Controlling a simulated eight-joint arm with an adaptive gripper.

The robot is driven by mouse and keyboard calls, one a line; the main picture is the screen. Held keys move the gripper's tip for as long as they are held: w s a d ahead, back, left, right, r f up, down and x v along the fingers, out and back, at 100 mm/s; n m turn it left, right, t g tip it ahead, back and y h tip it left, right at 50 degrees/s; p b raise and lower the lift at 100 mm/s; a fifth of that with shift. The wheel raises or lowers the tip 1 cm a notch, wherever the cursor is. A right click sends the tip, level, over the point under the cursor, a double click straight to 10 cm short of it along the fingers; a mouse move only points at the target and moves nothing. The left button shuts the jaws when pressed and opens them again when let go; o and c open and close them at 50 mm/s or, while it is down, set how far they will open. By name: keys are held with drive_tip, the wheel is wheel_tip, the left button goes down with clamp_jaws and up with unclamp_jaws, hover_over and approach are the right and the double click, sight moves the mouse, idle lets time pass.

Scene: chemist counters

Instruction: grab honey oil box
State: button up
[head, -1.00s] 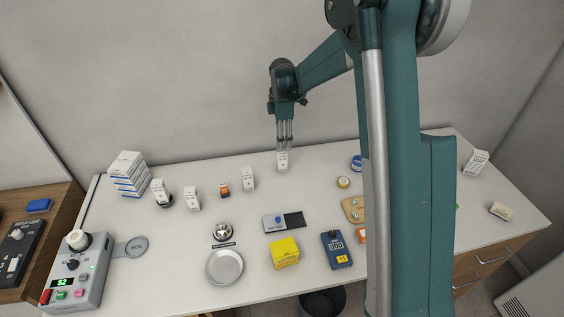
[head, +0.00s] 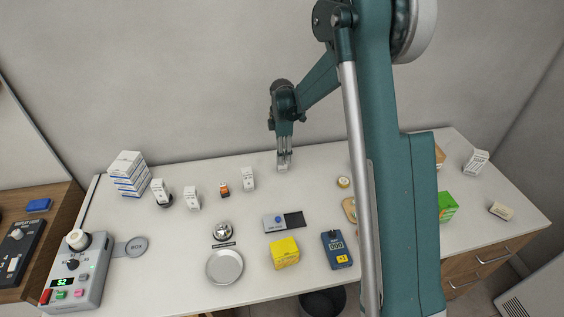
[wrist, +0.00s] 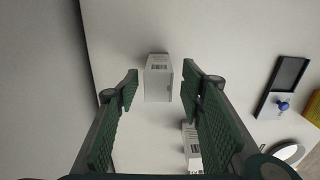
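A small white box with a printed label (wrist: 158,80) stands between the fingertips of my gripper (wrist: 160,84) in the wrist view, with a gap on both sides. In the head view my gripper (head: 284,155) points down over this box (head: 283,169) near the back of the counter, and the fingers hide much of it. My gripper is open and empty. I cannot read the label, so I cannot confirm this is the honey oil box. Similar white boxes stand to the left, one nearby (head: 248,179) and one farther off (head: 193,199).
A small orange-brown bottle (head: 224,189), a bell (head: 223,231), a metal dish (head: 225,266), a yellow box (head: 285,253) and a blue meter (head: 337,249) stand on the counter (head: 310,190). A stack of boxes (head: 128,174) is at the back left. The wall rises close behind my gripper.

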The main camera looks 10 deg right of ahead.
drive_tip(key=shift+f, duration=0.3)
drive_tip(key=shift+f, duration=0.1)
drive_tip(key=shift+w+f, duration=0.1)
drive_tip(key=shift+f, duration=2.4)
drive_tip(key=c, duration=1)
